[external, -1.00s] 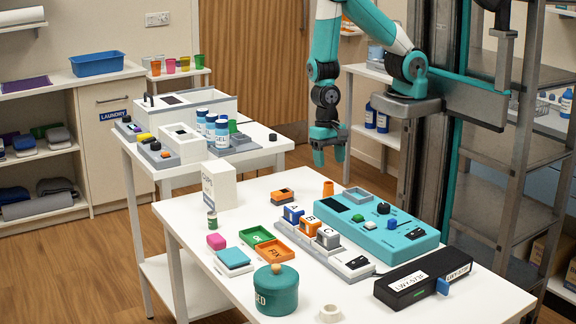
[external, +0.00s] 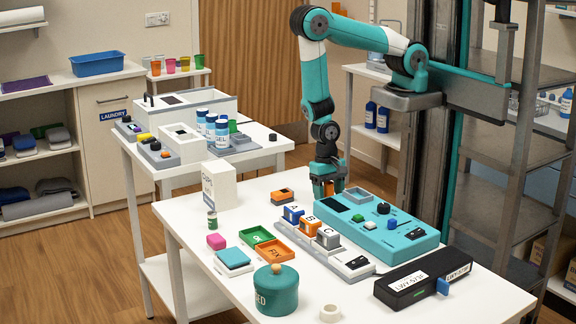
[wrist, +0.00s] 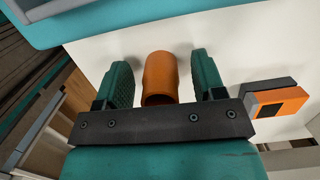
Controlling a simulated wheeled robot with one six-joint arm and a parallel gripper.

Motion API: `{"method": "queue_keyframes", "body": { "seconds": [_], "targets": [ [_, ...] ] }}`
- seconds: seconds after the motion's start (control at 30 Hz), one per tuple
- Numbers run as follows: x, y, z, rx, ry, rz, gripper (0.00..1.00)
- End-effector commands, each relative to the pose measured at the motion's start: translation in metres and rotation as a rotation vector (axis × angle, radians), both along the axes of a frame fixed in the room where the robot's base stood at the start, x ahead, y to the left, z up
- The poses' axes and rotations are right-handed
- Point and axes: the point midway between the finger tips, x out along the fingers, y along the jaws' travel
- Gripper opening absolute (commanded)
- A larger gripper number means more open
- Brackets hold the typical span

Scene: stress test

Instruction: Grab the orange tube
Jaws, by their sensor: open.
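The orange tube (wrist: 161,77) stands on the white table, between the two fingers of my gripper in the wrist view. My gripper (wrist: 165,82) is open, with a green padded finger on each side of the tube and a visible gap on both sides. In the external view my gripper (external: 328,190) is low over the far edge of the table. There the tube (external: 328,187) is mostly hidden behind the fingers, with only a little orange showing.
An orange and dark block (external: 282,195) lies just left of my gripper. Lettered blocks (external: 310,226) stand nearer the front. A white box (external: 219,187) stands farther left.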

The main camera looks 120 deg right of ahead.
Motion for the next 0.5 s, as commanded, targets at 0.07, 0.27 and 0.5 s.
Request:
{"method": "queue_keyframes", "body": {
  "seconds": [0.07, 0.27, 0.5],
  "targets": [
    [0.0002, 0.0001, -0.0001, 0.000, -0.001, 0.000, 0.63],
    [0.0002, 0.0000, 0.0001, 0.000, -0.001, 0.000, 0.38],
    [0.0002, -0.0001, 0.0003, 0.000, -0.001, 0.000, 0.12]
  ]
}}
